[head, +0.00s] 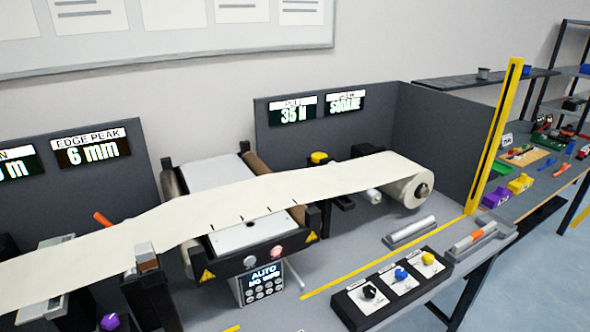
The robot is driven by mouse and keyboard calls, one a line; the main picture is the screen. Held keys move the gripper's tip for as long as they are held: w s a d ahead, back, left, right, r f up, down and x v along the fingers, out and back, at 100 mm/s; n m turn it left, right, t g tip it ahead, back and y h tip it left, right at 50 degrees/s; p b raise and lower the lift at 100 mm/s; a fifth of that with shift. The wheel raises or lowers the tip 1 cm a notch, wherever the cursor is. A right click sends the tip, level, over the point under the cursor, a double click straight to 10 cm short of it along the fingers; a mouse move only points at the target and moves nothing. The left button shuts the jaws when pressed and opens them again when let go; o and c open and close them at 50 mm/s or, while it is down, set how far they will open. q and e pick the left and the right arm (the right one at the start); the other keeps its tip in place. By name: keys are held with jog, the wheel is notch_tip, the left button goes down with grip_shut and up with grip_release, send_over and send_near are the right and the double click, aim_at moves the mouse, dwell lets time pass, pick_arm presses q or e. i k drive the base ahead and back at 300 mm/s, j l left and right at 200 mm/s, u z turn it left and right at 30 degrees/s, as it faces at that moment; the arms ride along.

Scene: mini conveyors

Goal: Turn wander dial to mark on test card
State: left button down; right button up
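A black control box (345,307) at the front right carries three knobs on white cards: a black knob (369,292), a blue knob (400,274) and a yellow knob (428,258). A purple knob (110,321) shows at the bottom left, partly cut off by the frame edge. The labels are too small to read, so I cannot tell which is the wander dial. I cannot pick out the test card or its mark for certain. Neither of my grippers shows in the head view.
A cream web (290,188) runs across the machine to a roll (408,190) at the right. A display (90,150) reads "EDGE PEAK 6 mm". A yellow post (497,135) stands at the right. A panel (264,280) reads "AUTO".

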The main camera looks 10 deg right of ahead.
aim_at(428, 258)
jog(key=z, duration=1.3)
